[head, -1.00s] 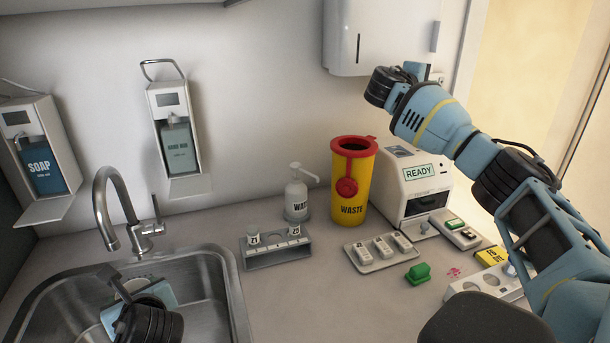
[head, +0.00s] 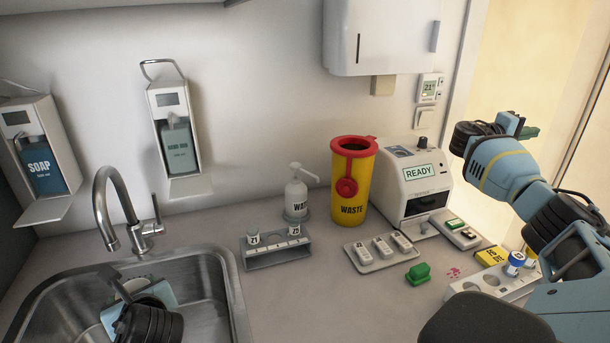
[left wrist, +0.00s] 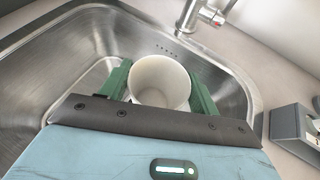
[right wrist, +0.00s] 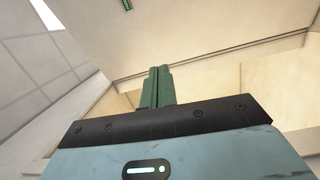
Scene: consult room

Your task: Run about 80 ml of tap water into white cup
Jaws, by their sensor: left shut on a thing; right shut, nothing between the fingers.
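The white cup (left wrist: 160,82) is upright between the green fingers of my left gripper (left wrist: 160,90), which is shut on it, down in the sink. I see into its open mouth and no water shows inside. In the head view my left gripper (head: 122,292) is low over the basin and mostly hides the cup. The tap (head: 108,205) arches over the sink (head: 225,290), with its lever (head: 157,212) on the right side. The tap also shows beyond the cup in the left wrist view (left wrist: 205,14). No water stream shows. My right gripper (head: 527,131) is shut and empty, raised at the right.
A vial rack (head: 278,255) stands right of the sink. Behind it are a pump bottle (head: 297,195), a yellow waste bin (head: 353,190) and a white READY device (head: 415,185). A cartridge tray (head: 375,258) and green clip (head: 418,273) lie in front. Wall dispensers hang behind the sink.

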